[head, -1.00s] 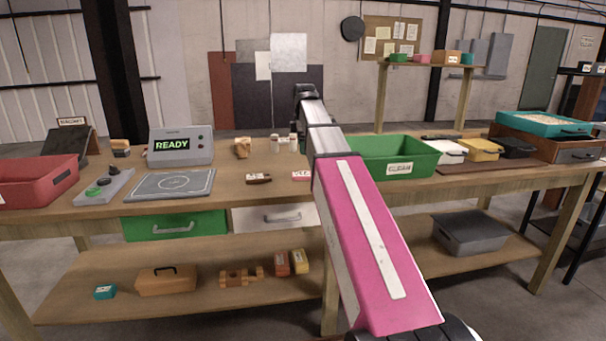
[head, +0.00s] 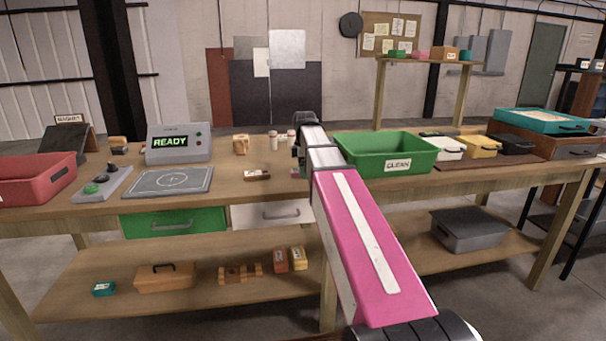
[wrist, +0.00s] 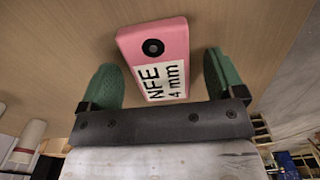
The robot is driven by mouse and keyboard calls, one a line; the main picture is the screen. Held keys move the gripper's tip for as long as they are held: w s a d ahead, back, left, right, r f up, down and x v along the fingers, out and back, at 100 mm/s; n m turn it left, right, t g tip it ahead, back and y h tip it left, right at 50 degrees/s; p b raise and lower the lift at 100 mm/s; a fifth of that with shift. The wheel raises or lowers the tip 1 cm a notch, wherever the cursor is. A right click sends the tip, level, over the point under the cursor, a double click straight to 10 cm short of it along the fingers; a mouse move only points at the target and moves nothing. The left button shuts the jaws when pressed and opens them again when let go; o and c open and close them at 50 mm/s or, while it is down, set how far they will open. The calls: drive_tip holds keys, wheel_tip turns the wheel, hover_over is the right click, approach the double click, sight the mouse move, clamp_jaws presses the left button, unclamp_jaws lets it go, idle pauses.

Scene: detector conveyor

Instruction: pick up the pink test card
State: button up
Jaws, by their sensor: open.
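The pink test card (wrist: 174,34) lies on the wooden tabletop in the wrist view. It is a pink block with a black round spot and a white label reading "NFE 4 mm". My gripper (wrist: 160,72) is open, with one green finger on each side of the card. Gaps show between the card and both fingers, and its labelled end lies nearest my palm. In the head view my pink arm reaches over the bench and hides most of the card and the fingers.
The green CLEAN bin (head: 385,172) stands close on the right. The READY detector (head: 179,157), its grey plate (head: 150,187) and a red bin (head: 35,185) are left.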

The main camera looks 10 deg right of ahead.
drive_tip(key=c, duration=1)
drive_tip(key=shift+c, duration=0.2)
